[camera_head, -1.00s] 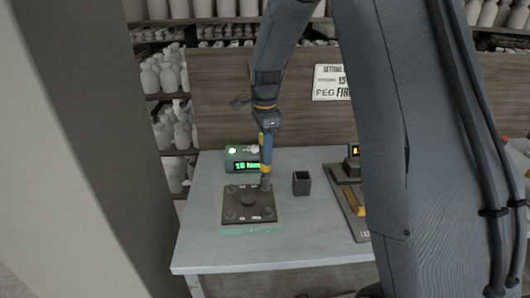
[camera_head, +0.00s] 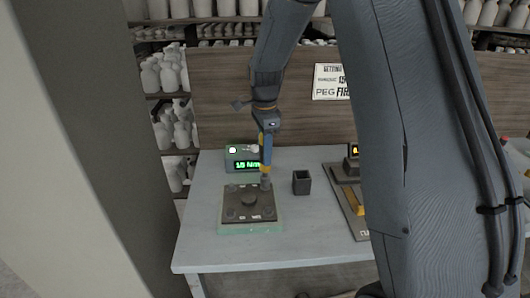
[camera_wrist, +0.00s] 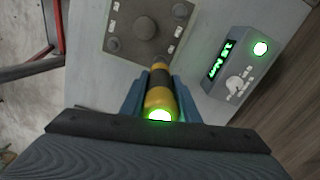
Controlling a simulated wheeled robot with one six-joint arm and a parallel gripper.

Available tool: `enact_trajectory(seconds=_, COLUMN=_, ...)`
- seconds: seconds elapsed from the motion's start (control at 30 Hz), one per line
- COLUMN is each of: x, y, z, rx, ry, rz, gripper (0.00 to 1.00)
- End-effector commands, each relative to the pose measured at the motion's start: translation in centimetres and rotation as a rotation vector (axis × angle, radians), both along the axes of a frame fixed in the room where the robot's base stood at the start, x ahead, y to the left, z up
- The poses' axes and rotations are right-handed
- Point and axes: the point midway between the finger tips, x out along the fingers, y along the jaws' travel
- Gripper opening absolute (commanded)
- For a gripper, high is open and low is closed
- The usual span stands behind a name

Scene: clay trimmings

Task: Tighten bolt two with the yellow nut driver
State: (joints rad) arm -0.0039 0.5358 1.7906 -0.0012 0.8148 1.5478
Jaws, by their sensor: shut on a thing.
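My gripper (camera_head: 266,142) points down over the back right of the dark square plate (camera_head: 235,199). Its blue fingers are shut on the yellow nut driver (camera_wrist: 159,96), which has a black band and a lit green end. The driver stands about upright. Its lower end (camera_head: 265,183) is at the plate's back right corner bolt and seems to be on it; the driver hides that bolt. Other corner bolts, including one at the front right (camera_head: 268,213), and a larger central knob (camera_head: 249,199) show. The labels by the bolts are too small to read.
A grey box (camera_head: 241,158) with a green readout, green light and dial stands behind the plate; it also shows in the wrist view (camera_wrist: 236,71). A dark open cup (camera_head: 302,183) stands to the right. A dark tray (camera_head: 346,198) lies farther right. The grey table (camera_head: 215,257) is clear in front.

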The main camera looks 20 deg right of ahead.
Motion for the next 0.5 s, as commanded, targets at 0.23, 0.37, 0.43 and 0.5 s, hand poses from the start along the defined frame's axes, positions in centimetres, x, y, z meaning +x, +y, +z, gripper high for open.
enact_trajectory(seconds=0.23, x=0.04, y=0.0, z=-0.29, rx=0.0, ry=-0.001, rz=0.0, gripper=0.01)
enact_trajectory(seconds=0.37, x=0.03, y=0.0, z=-0.47, rx=0.0, ry=-0.001, rz=0.0, gripper=0.01)
enact_trajectory(seconds=0.43, x=0.03, y=0.0, z=-0.55, rx=0.0, ry=-0.001, rz=0.0, gripper=0.01)
enact_trajectory(seconds=0.5, x=0.03, y=0.0, z=-0.64, rx=0.0, ry=-0.001, rz=0.0, gripper=0.01)
